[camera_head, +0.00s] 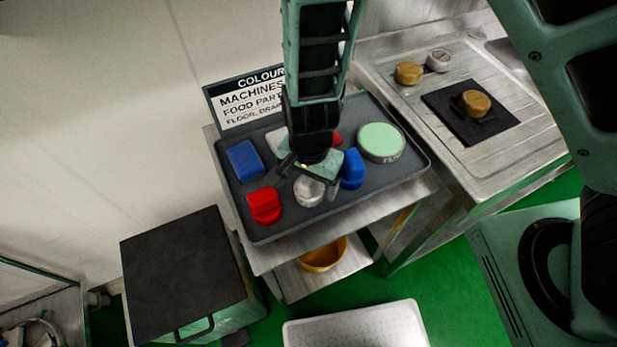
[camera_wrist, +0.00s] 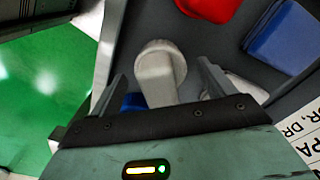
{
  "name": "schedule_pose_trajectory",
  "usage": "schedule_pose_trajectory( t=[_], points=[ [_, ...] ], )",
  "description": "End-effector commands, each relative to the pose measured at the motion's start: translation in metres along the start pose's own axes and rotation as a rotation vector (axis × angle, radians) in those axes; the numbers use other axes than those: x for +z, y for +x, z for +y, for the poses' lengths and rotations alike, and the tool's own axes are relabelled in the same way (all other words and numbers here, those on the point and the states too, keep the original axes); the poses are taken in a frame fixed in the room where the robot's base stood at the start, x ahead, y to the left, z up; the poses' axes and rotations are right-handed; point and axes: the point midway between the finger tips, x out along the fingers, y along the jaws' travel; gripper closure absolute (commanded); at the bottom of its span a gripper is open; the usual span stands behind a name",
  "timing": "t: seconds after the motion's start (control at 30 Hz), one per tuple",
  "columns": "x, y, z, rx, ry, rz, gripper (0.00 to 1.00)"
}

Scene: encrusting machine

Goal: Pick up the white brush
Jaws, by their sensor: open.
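The white brush (camera_head: 308,191) stands near the front middle of the dark grey tray (camera_head: 290,228) on a steel trolley. In the wrist view the white brush (camera_wrist: 160,72) shows its rounded end and a pale body running down between my fingers. My gripper (camera_head: 313,178) hangs over the tray from above with its fingers spread, right at the brush. In the wrist view my gripper (camera_wrist: 163,85) has one finger on each side of the brush, with a gap visible on both sides. The brush's lower end is hidden behind my gripper's body.
On the tray, a red brush (camera_head: 265,206) is left of the white one, a blue brush (camera_head: 352,169) right, a blue block (camera_head: 245,160) farther left, and a pale green round tin (camera_head: 381,142) at back right. A sign (camera_head: 248,103) stands behind. A steel counter (camera_head: 455,165) adjoins at right.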

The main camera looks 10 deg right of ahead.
Motion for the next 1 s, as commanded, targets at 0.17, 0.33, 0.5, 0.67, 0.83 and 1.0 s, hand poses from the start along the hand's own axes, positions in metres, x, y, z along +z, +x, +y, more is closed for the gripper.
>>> schedule_pose_trajectory(
  t=[0.17, 0.33, 0.5, 0.67, 0.83, 1.0],
  points=[
    [0.0, 0.015, 0.0, 0.0, 0.001, 0.001, 0.18],
    [0.0, 0.016, -0.001, -0.001, -0.001, 0.001, 0.18],
    [0.0, 0.016, -0.001, -0.001, -0.001, 0.001, 0.52],
    [0.0, 0.015, -0.001, -0.001, -0.001, 0.001, 0.71],
    [0.0, 0.015, -0.001, -0.002, -0.001, 0.001, 0.71],
    [0.0, -0.002, -0.002, -0.006, -0.005, 0.002, 0.71]
  ],
)
